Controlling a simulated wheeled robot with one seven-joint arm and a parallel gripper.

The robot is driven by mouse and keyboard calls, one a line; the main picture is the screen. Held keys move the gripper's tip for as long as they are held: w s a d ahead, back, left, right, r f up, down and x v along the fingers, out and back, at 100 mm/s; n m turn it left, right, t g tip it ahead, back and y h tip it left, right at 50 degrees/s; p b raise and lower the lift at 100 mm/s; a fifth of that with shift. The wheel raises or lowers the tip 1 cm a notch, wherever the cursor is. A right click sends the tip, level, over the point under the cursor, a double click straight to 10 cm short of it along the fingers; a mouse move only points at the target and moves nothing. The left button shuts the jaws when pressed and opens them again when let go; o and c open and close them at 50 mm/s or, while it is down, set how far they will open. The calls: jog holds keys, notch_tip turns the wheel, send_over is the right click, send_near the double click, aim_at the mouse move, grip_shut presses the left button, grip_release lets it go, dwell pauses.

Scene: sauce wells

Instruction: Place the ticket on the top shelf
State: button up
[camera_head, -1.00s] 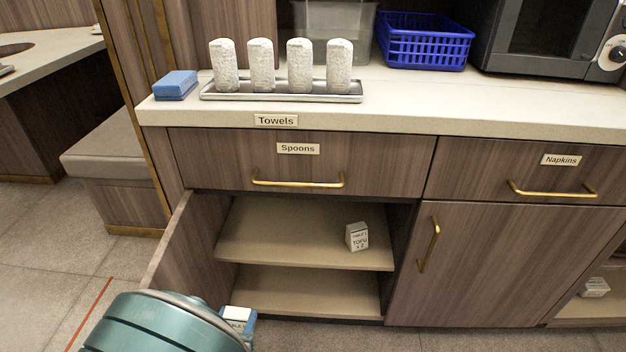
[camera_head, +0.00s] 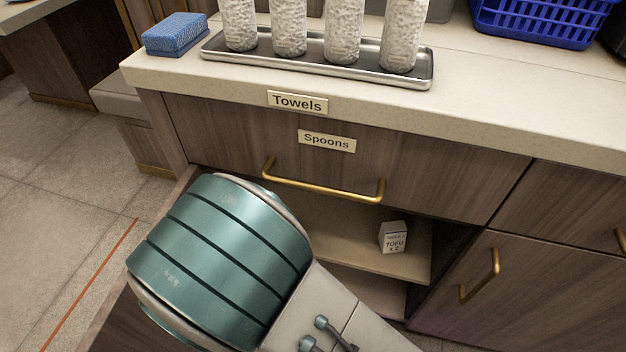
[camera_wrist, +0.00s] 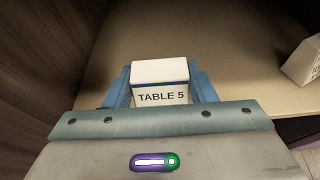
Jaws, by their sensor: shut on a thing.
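The ticket, a white block marked "TABLE 5" (camera_wrist: 161,96), is between the blue fingers of my gripper (camera_wrist: 160,80) in the wrist view. My gripper is shut on it. The beige top shelf (camera_wrist: 215,45) shows beyond and around the ticket; I cannot tell whether they touch. The top shelf (camera_head: 345,232) also shows in the head view, inside the open cabinet under the "Spoons" drawer. There my teal arm hides the gripper, the held ticket and the shelf's left part.
Another white block marked "TOFU" (camera_head: 394,238) stands on the top shelf's right part, and at the wrist view's right edge (camera_wrist: 303,62). A lower shelf (camera_head: 370,290) lies below. The "Spoons" drawer handle (camera_head: 325,190) juts out above the opening. Shelf between ticket and block looks clear.

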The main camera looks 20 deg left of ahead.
jog(key=w+b, duration=0.1)
jog(key=w, duration=0.3)
jog(key=w+a+b, duration=0.1)
jog(key=w, duration=0.3)
jog(key=w+b, duration=0.1)
jog(key=w, duration=0.3)
jog(key=shift+w+a+b, duration=0.15)
jog(key=shift+w+b, duration=0.1)
jog(key=shift+b, duration=0.15)
jog(key=f+b, duration=0.2)
jog(key=f, duration=0.1)
jog(key=shift+w, duration=0.4)
jog(key=shift+f+b, duration=0.2)
jog(key=shift+b, duration=0.15)
jog(key=shift+f, duration=0.2)
jog(key=o, duration=1.1)
jog(key=shift+c, duration=0.2)
jog(key=shift+a+r, duration=0.1)
